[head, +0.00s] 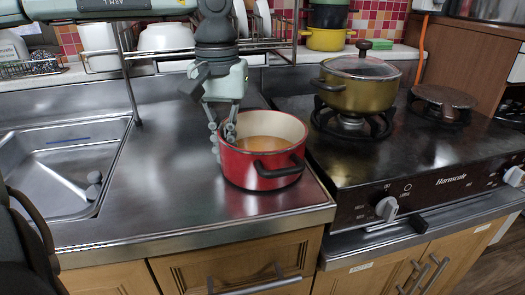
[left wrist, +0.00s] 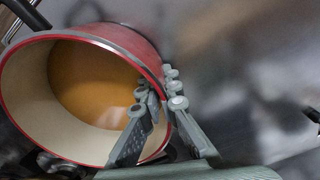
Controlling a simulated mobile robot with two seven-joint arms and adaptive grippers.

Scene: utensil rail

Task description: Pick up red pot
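The red pot (head: 232,166) stands upright on the steel counter near its front right corner. It has a cream inside, dark handles and orange-brown liquid in it. My left gripper (head: 222,134) comes down from above onto the left part of the pot's rim. In the left wrist view, the pot (left wrist: 135,40) fills the left half. One finger of the left gripper (left wrist: 160,88) is inside the wall and the other outside, with the tips close together on the wall. My right gripper is not in view.
A stove (head: 415,165) is directly right of the counter, with a lidded olive pot (head: 358,95) on its left burner. A sink (head: 60,170) lies to the left. A dish rack (head: 180,50) with dishes stands behind. The counter left of the red pot is clear.

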